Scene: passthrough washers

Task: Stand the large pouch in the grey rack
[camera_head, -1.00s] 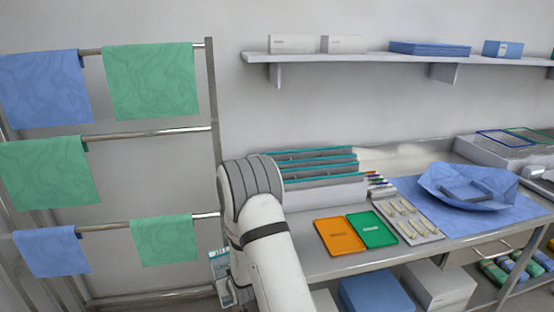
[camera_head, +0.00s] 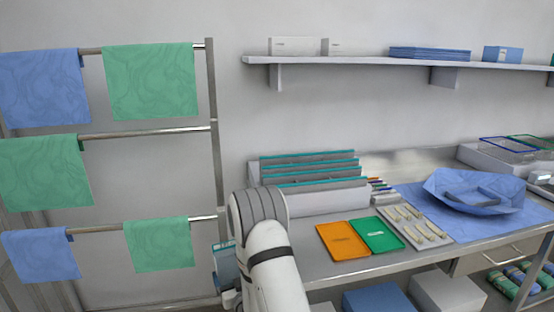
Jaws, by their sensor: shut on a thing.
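The grey rack (camera_head: 325,203) stands at the back left of the steel bench, with several teal-edged flat pieces (camera_head: 308,165) upright in it. My arm rises in front of the bench's left end, just left of and nearer than the rack. My gripper (camera_head: 229,297) is low beside the arm, mostly hidden by it. It is shut on a flat blue-grey pouch, the large pouch (camera_head: 225,262), which shows left of the arm below bench height. Part of the pouch is hidden behind the arm.
A tray of small parts (camera_head: 428,240) and a blue wrapped bundle (camera_head: 474,189) are to the right. A towel rail (camera_head: 213,130) stands close on the left.

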